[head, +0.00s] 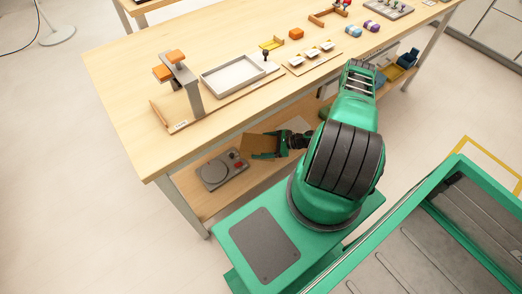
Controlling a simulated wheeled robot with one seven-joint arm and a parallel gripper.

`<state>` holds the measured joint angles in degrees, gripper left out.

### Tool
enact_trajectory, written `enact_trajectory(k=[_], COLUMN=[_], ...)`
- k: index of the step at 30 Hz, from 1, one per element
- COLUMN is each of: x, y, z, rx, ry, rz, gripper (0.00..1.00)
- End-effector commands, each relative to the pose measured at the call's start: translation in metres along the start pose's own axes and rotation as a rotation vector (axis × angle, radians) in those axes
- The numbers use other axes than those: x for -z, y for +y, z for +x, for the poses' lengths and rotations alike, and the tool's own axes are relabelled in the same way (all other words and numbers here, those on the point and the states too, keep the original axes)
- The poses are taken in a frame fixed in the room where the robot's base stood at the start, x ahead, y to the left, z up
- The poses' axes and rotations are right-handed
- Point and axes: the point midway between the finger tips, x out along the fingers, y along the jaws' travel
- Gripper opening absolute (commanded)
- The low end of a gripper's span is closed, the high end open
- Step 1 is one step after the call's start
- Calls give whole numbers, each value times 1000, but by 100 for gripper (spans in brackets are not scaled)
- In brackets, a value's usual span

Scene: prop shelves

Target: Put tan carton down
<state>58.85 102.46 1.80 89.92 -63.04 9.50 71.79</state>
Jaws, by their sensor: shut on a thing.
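The tan carton (258,144) shows in the head view as a brown box at the lower shelf, below the front edge of the table. My gripper (266,147) is shut on it, with green fingers along its side. Part of the carton is hidden by the gripper and the table edge. I cannot tell whether the carton touches the lower shelf (203,201) or is held above it.
The tabletop (125,75) above holds a grey tray (233,90), an orange-topped stand (186,85) and several small props.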

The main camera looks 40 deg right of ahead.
Motion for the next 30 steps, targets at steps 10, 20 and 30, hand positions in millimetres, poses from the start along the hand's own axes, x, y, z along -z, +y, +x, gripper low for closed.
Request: enact_trajectory(k=[10, 20, 30], x=[22, 52, 54], y=[-18, -19, -19], z=[1, 12, 13], rx=[-1, 0, 1], ry=[0, 1, 0], rz=[2, 1, 1], gripper=[58, 58, 58])
